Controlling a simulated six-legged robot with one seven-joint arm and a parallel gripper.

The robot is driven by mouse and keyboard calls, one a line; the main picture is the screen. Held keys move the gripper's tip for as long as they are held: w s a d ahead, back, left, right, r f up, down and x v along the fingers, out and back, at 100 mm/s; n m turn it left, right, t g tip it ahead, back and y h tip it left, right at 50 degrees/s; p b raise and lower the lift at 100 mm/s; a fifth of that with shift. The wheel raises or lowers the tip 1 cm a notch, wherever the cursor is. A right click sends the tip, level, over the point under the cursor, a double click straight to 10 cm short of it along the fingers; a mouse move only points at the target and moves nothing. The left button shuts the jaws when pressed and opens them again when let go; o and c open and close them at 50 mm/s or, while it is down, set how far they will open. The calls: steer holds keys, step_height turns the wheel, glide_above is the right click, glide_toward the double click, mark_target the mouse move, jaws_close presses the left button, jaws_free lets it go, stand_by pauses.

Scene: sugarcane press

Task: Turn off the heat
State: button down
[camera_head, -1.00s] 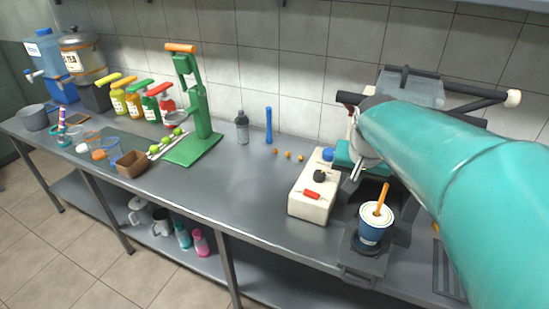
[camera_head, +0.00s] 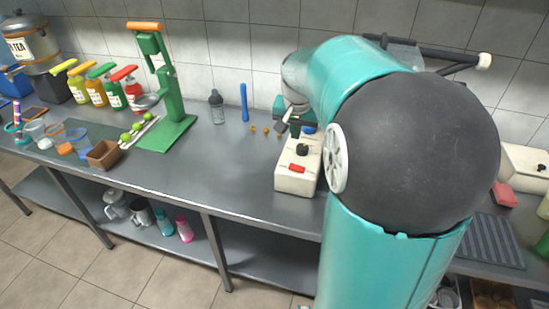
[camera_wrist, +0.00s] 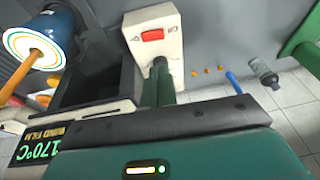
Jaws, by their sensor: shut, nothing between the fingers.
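The sealing machine's display (camera_wrist: 40,150) reads 170°C with "WIND FILM" in the wrist view; my arm hides most of the machine in the head view. The box (camera_wrist: 168,52) and red switch (camera_wrist: 153,35) also show in the wrist view. My gripper (camera_head: 291,125) is shut and empty at the box's far end. In the wrist view its green fingers (camera_wrist: 159,84) overlap the box's edge; I cannot tell whether they touch it.
Small orange pieces (camera_head: 265,130), a blue stick (camera_head: 244,102) and a grey bottle (camera_head: 217,106) are behind the box.

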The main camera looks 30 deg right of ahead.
glide_toward(291, 166)
steer(key=x, duration=0.5)
steer(key=shift+w+d+f, duration=0.15)
steer(key=shift+w+d, duration=0.05)
steer(key=shift+w, duration=0.1)
steer(key=shift+f, duration=0.55)
steer(key=shift+w+a, duration=0.1)
steer(key=shift+w+a+f+g+h, duration=0.15)
steer(key=shift+f+g+h, duration=0.15)
steer(key=shift+f+g, duration=0.1)
steer(key=shift+r, duration=0.1)
